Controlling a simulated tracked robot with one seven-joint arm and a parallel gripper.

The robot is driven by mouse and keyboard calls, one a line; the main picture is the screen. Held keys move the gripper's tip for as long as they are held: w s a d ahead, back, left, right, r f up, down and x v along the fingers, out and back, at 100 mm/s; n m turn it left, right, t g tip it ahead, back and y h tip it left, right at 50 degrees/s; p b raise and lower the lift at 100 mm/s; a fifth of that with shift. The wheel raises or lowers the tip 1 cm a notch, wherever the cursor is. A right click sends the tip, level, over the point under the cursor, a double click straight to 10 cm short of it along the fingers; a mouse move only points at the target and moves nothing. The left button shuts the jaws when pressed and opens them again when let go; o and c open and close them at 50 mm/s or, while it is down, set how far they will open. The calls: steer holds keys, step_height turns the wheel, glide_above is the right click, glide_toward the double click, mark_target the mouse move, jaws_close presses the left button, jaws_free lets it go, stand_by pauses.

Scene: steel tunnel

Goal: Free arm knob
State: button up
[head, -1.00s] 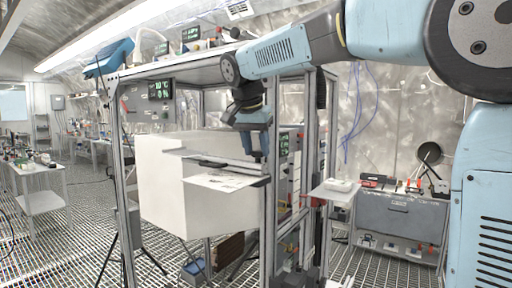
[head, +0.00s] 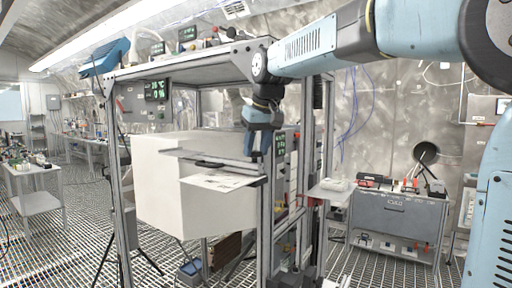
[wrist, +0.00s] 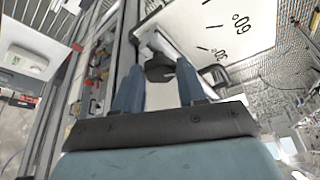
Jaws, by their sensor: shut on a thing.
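The black knob (wrist: 160,68) shows in the wrist view between my two blue-grey fingers, at the edge of a white plate (wrist: 235,30) with printed angle marks. My gripper (wrist: 159,86) is shut on the knob. In the head view my gripper (head: 258,152) points down beside the frame post, above the right end of the white sheet (head: 222,181). A grey bar (head: 205,157) runs to the left of the fingers. The knob's lower part and its contact with the fingers are hard to make out.
A metal frame with an upper shelf (head: 190,66) surrounds the large white box (head: 165,185), with posts close to my gripper. A small side tray (head: 331,192) and a grey tool bench (head: 397,212) stand at the right. Grating floor lies open between.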

steer(key=shift+d+n, duration=0.1)
steer(key=shift+n, duration=0.5)
steer(key=shift+y, duration=0.3)
steer(key=o, duration=1.1)
steer(key=shift+c, duration=0.2)
